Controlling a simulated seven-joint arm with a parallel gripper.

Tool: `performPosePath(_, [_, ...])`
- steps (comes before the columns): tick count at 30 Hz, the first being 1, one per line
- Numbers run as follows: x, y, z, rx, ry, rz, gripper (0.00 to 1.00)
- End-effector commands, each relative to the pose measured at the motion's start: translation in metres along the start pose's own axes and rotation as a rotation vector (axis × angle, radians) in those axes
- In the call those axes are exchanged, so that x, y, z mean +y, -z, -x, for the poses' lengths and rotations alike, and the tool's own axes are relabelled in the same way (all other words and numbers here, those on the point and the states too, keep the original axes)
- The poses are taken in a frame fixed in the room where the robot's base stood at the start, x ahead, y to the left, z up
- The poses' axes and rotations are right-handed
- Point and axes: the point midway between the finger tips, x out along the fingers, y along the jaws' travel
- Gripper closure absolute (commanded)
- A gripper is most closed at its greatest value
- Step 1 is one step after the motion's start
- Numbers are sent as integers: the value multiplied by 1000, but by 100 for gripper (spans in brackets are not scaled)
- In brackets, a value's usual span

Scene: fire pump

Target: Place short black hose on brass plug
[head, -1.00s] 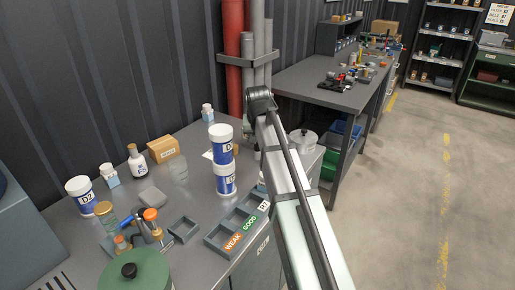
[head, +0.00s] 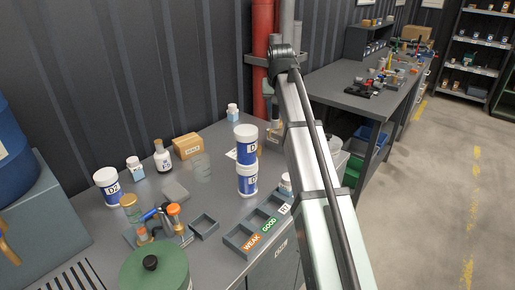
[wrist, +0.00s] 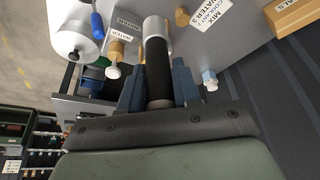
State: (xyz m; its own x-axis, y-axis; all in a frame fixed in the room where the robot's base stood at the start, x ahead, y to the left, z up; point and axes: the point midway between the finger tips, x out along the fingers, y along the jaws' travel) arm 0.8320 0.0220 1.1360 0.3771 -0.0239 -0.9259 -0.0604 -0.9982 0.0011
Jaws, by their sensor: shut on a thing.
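In the wrist view my gripper (wrist: 157,76) is shut on a short black hose (wrist: 158,68), with one blue-grey finger on each side of it. A pale grey cylinder (wrist: 153,27) lies in line with the hose at its far end; I cannot tell whether the two are joined. No part is clearly the brass plug. A tan stopper-like piece (wrist: 117,51) shows left of the hose, and a brown one (wrist: 181,17) to the right. In the head view my arm hides most of the gripper and the hose.
White WATER labels lie near the fingers in the wrist view. In the head view, stacked D jars (head: 246,160), a compartment tray (head: 256,228), a green pot (head: 155,270) and a cardboard box (head: 187,146) stand on the grey bench. Red and grey pipes (head: 262,60) rise behind the arm.

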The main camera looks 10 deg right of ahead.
Motion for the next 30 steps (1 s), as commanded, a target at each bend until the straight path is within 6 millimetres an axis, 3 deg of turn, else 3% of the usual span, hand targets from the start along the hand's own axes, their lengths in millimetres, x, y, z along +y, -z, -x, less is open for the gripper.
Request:
performPosePath(1, [-7,16,-4,-1,10,26,100])
performPosePath(6, [-29,55,-20,0,53,129,100])
performPosePath(15, [-62,104,-43,6,114,274,100])
performPosePath(18, [-61,92,-58,4,114,276,100])
performPosePath(30, [-60,77,-95,6,114,274,100])
